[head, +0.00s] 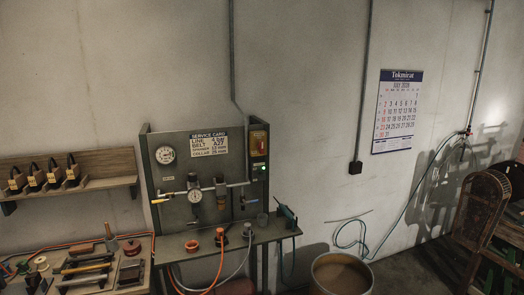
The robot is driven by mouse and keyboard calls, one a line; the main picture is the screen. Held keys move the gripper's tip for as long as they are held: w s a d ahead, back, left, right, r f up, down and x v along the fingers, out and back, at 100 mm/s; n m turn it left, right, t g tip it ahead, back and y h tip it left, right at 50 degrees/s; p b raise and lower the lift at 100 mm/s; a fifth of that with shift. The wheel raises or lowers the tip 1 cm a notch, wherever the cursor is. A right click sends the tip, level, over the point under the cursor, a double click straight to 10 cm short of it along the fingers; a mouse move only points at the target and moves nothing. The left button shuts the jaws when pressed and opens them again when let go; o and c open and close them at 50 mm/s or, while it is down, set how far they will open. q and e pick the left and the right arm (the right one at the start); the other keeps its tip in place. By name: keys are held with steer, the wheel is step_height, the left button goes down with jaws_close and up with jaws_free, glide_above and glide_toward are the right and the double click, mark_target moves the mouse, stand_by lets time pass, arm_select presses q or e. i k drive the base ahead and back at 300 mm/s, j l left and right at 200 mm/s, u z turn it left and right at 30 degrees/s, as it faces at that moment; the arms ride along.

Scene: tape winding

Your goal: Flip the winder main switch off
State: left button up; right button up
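A dark upright service panel (178,184) stands against the wall left of centre. A small amber-faced box (259,141) with a reddish mark sits at its upper right; it may be the main switch, but its lever and any label are too small to read. A green light (263,168) glows just below that box. Neither of my grippers is in view.
A tool-covered table (92,274) is at left, a rusty mesh-guarded machine (480,205) at right.

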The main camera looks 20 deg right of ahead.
mark_target(261, 146)
steer(key=i+l+u, duration=0.1)
steer(key=i+l, duration=0.45)
steer(key=i+l+u, duration=0.15)
steer(key=l, duration=0.3)
steer(key=i+l, duration=0.35)
steer(key=i+l+u, duration=0.15)
steer(key=i+l, duration=0.35)
steer(key=l, duration=0.25)
steer(key=i+l+u, duration=0.15)
steer(key=l, duration=0.25)
steer(key=i, duration=0.1)
